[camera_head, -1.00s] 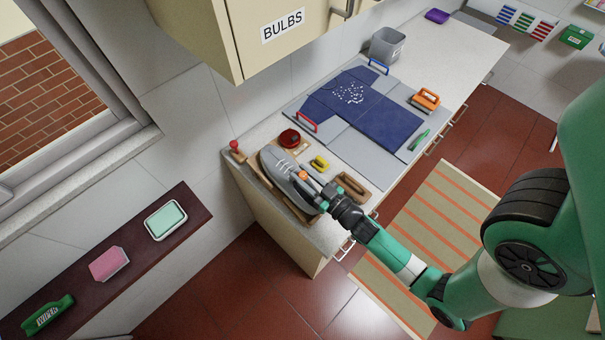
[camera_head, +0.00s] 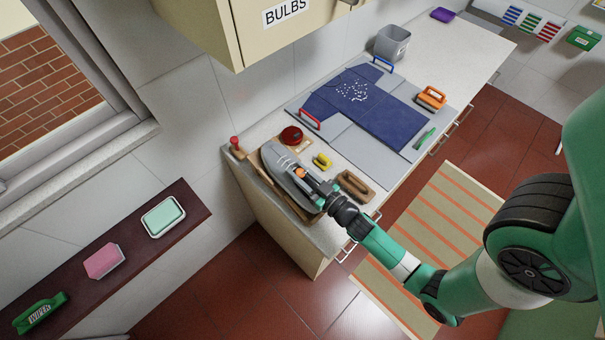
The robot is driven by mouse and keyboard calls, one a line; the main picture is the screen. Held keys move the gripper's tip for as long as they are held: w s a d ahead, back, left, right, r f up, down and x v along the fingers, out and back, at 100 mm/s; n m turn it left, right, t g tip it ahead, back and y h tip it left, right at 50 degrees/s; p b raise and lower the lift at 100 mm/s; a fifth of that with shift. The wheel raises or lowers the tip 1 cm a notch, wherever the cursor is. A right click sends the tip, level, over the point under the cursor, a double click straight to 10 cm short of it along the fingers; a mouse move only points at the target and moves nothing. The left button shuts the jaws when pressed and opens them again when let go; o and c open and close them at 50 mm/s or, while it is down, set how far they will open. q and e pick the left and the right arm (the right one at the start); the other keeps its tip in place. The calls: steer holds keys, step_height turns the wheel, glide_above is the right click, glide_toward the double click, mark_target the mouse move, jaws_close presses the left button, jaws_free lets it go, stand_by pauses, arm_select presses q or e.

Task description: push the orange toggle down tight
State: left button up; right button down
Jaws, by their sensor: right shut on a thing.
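The orange toggle (camera_head: 299,172) is a small bright spot on top of a dark grey, iron-shaped tool (camera_head: 277,160) at the near left end of the counter. My right gripper (camera_head: 304,175) reaches over the tool from the right. Its fingers are at the toggle and shut on it, hiding part of it. The fingers and wrist also cover much of the tool's right part. How tightly the toggle sits cannot be seen. My left gripper is not in view.
Close by are a red round object (camera_head: 291,136), a yellow-handled block (camera_head: 322,161), a brown-handled float (camera_head: 355,187) and a red-knobbed stick (camera_head: 236,143). Grey boards with blue cloth (camera_head: 375,117) lie farther back. A cabinet (camera_head: 205,30) hangs above.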

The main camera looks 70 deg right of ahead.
steer(key=c, duration=0.5)
jaws_free()
steer(key=shift+c, duration=0.2)
steer(key=p+v, duration=0.1)
steer(key=v, duration=1)
steer(key=shift+s+a+p, duration=0.2)
steer(key=shift+s+p, duration=0.1)
steer(key=shift+f, duration=0.1)
